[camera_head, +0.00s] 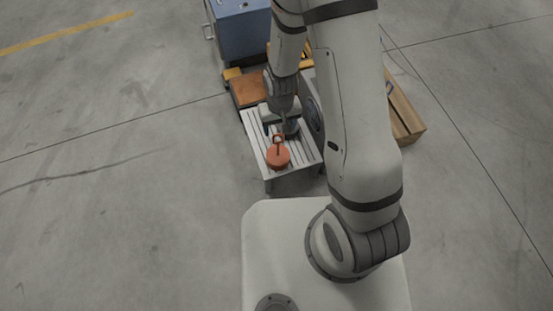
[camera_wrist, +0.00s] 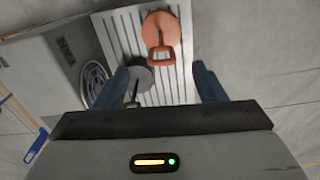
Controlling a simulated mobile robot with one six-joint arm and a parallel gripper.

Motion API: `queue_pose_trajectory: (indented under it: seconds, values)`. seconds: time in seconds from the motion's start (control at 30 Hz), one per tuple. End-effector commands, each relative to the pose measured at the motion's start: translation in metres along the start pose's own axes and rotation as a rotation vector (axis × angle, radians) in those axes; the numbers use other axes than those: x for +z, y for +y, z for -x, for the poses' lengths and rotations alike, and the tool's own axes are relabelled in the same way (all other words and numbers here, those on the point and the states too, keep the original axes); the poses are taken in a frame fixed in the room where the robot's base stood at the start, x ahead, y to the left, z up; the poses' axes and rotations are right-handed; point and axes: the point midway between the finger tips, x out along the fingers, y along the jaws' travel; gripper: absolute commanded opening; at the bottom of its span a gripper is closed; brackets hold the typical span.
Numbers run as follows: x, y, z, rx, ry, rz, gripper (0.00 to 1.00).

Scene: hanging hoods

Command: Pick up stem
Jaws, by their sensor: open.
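My gripper (camera_wrist: 160,72) is open, with its two blue fingers apart. A dark grey round piece (camera_wrist: 139,78) with a thin upright stem (camera_wrist: 133,92) shows between the fingers, closer to the left one; neither finger visibly touches it. An orange-red round piece (camera_wrist: 160,24) with a loop handle (camera_wrist: 161,55) lies just beyond the fingertips. In the head view, the orange-red piece (camera_head: 278,158) sits on a slatted light grey table (camera_head: 256,150), with the grey piece (camera_head: 291,128) behind it. My gripper (camera_head: 283,120) is above the table there, partly hidden by my arm.
A grey panel with a round vent (camera_wrist: 93,82) lies at the table's left in the wrist view. Behind the table are a brown box (camera_head: 248,90) and a blue cabinet (camera_head: 243,32). A wooden crate (camera_head: 407,115) stands at the right. The floor at left is clear.

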Motion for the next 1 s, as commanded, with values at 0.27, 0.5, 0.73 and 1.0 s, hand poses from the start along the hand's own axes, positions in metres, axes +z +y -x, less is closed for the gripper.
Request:
queue_pose_trajectory:
  seconds: [0.27,0.5,0.73,1.0]
  values:
    - [0.000,-0.001,-0.034,0.000,-0.004,0.002,0.64]
    - [-0.006,-0.002,-0.062,0.000,-0.003,0.001,0.64]
    - [-0.007,-0.001,-0.084,0.000,-0.003,0.000,0.64]
    - [-0.007,-0.001,-0.082,0.000,-0.002,0.000,0.56]
